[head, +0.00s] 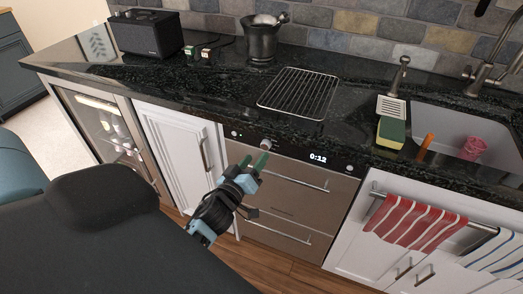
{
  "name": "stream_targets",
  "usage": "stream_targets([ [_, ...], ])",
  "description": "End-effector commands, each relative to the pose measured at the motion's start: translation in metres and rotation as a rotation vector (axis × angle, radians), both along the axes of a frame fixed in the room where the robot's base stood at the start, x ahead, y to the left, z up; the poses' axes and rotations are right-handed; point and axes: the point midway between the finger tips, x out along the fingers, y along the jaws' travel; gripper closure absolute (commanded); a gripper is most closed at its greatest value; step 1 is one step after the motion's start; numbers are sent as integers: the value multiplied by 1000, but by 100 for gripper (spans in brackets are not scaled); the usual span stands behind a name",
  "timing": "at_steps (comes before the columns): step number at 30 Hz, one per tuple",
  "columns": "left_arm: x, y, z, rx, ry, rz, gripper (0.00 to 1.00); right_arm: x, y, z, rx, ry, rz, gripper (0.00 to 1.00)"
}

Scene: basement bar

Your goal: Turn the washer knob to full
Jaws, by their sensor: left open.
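The washer (285,211) is a brown-grey built-in appliance with two handled drawer-like fronts under the black counter. Its dark top panel carries a lit display (318,158) reading 0:12. A round, light-coloured knob (266,144) sits on that panel, left of the display. Small buttons show on the panel further left. My right gripper is not in view.
A wire rack (298,92), a dark mortar (262,42) and a black speaker (146,35) stand on the counter. A sink (450,128) is at right. Red-striped towel (410,221) hangs from a rail below it. A white cabinet (178,165) adjoins the washer's left side.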

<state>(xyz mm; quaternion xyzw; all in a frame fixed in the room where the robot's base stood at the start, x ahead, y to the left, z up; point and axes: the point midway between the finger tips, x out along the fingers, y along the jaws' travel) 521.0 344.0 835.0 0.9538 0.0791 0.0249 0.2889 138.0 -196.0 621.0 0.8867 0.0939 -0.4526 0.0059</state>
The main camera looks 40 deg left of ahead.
Motion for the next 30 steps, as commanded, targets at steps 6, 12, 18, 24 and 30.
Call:
stream_targets([
  [6, 32, 5, 1, 0, -1, -1, 50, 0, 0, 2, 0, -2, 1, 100],
  [12, 46, 7, 0, 0, 1, -1, 50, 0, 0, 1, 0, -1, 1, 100],
  [18, 48, 8, -1, 0, 2, 0, 50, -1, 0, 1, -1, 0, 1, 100],
  [24, 48, 8, -1, 0, 2, 0, 61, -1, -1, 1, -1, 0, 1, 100],
  [30, 48, 8, -1, 0, 2, 0, 87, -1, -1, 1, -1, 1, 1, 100],
])
